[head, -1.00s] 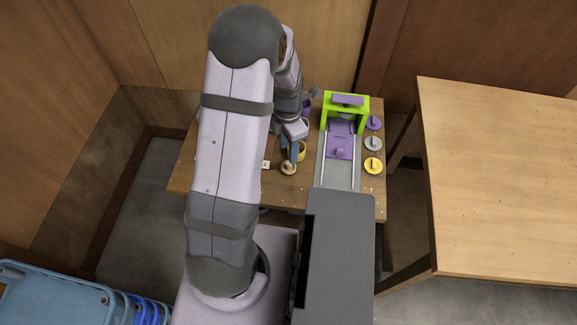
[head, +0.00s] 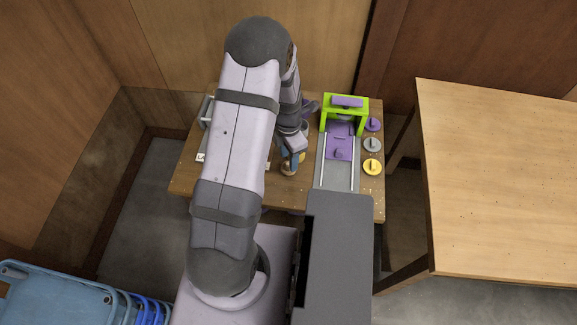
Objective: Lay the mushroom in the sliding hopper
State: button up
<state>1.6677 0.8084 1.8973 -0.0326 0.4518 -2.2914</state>
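A small tan round thing, probably the mushroom (head: 287,169), is on the wooden table just right of my arm. My gripper (head: 296,160) points down right at it, its blue fingers overlapping it in the picture. Whether the fingers touch or grip it is too small to tell. The purple sliding hopper (head: 340,142) lies on two pale rails on a grey base, in front of a bright green frame (head: 327,117) with a purple top. The hopper is right of my gripper and apart from it.
Purple (head: 373,124), grey (head: 372,144) and yellow (head: 372,167) knobbed discs line the table's right edge. A grey handled item (head: 206,112) stands at the left, partly behind my arm. Cups near my gripper are mostly hidden. A larger bare table (head: 500,180) stands right.

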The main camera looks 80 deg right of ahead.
jog(key=shift+f, duration=1.35)
jog(key=shift+c, duration=0.7)
jog(key=c, duration=0.7)
jog(key=shift+r, duration=0.15)
jog(key=shift+r+b, duration=0.65)
jog(key=shift+r, duration=4.25)
jog(key=w+d+r+m, duration=0.1)
jog(key=w+d+r, duration=0.1)
jog(key=d, duration=0.4)
jog(key=w+d+r+m+b, duration=0.1)
jog(key=w+d+r+m, duration=0.1)
jog(key=w+d, duration=0.2)
jog(key=w+d+r+m+b, duration=0.1)
jog(key=w+d+r, duration=0.2)
jog(key=d, duration=0.4)
jog(key=shift+w+d, duration=0.35)
jog(key=shift+w, duration=0.25)
